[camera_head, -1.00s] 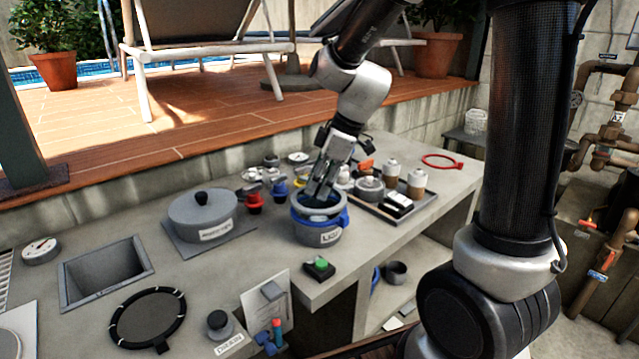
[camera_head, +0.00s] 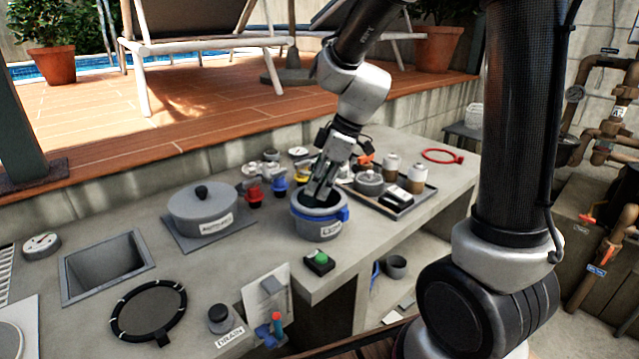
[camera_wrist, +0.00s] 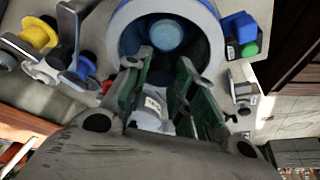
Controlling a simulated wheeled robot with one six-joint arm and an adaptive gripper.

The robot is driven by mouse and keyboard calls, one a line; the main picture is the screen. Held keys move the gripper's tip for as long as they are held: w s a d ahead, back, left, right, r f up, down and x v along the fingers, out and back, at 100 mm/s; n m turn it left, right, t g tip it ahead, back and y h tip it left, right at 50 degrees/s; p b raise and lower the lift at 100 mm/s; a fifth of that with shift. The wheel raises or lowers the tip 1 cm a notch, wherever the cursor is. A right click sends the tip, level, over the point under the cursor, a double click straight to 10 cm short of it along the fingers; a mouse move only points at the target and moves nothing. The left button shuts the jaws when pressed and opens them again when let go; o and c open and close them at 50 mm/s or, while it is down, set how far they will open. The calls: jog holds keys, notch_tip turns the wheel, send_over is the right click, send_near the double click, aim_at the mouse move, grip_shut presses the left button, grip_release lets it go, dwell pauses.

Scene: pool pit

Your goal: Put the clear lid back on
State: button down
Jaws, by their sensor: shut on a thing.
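The grey strainer pot (camera_head: 318,227) with a blue band stands on the counter, and its dark inside shows from above. My gripper (camera_head: 319,198) points down at its mouth. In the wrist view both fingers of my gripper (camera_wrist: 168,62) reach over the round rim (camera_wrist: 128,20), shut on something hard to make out. It is most likely the clear lid, which is see-through; its outline does not stand out from the rim. A blue disc (camera_wrist: 167,37) shows inside the opening. Whether the lid lies flat on the rim cannot be told.
A grey lidded pot (camera_head: 203,210) stands to the left. Red and blue valve pieces (camera_head: 279,186) stand close behind, and a tray (camera_head: 425,203) with jars is to the right. A green button box (camera_head: 320,262) sits at the front edge. A black-rimmed round screen (camera_head: 149,310) lies front left.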

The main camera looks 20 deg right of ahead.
jog(key=shift+f, duration=0.3)
dwell(0.5)
jog(key=c, duration=0.9)
grip_release()
jog(key=shift+c, duration=0.2)
jog(key=shift+r, duration=0.1)
jog(key=shift+r, duration=2.45)
jog(key=shift+r, duration=0.1)
jog(key=shift+r, duration=1.9)
